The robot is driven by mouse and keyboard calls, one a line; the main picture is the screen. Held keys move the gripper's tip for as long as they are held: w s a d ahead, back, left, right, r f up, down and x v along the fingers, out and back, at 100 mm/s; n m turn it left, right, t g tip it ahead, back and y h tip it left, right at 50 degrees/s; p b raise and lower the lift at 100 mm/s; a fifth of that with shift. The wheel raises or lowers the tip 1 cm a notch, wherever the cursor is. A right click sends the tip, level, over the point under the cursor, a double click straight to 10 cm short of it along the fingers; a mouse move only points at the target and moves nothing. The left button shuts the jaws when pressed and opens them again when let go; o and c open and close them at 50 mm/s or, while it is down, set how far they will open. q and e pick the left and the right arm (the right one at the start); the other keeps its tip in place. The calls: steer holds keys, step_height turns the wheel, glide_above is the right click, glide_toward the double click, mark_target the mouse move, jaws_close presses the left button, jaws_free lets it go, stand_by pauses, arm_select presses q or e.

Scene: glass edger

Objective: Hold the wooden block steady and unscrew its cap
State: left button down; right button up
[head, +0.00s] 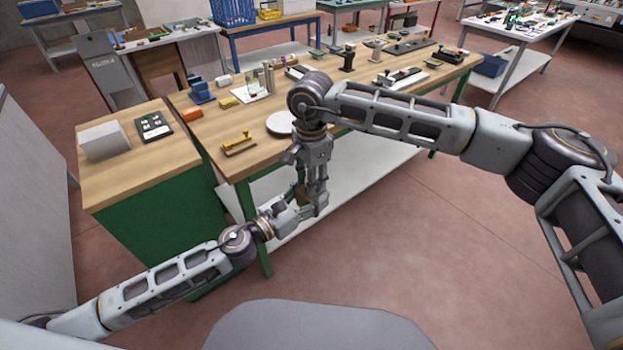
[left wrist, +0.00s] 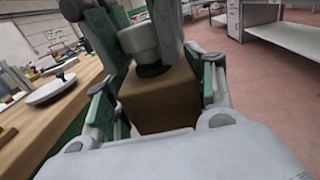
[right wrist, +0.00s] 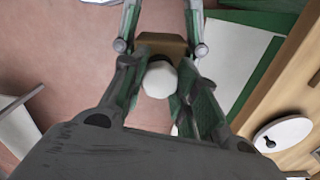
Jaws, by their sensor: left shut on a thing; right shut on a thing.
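The brown wooden block (left wrist: 160,98) sits between the fingers of my left gripper (left wrist: 160,112), which is shut on it in the left wrist view. The white round cap (left wrist: 139,42) is above the block, with a dark neck (left wrist: 151,70) showing between them. My right gripper (right wrist: 155,90) comes from above and is shut on the cap (right wrist: 160,80); the block (right wrist: 163,44) shows beyond it in the right wrist view. In the head view my left gripper (head: 303,208) and right gripper (head: 314,192) meet in front of the bench, and they largely hide the block and cap.
The long wooden-topped bench (head: 225,125) stands just beyond the grippers. A white round disc (head: 280,123) and a yellow-handled tool (head: 238,145) lie near its front edge. A green cabinet (head: 160,225) stands at left. Floor (head: 420,250) to the right is clear.

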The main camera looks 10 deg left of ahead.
steer(key=shift+r, duration=1.25)
stand_by(0.7)
steer(key=shift+r, duration=1.9)
steer(key=shift+a, duration=0.1)
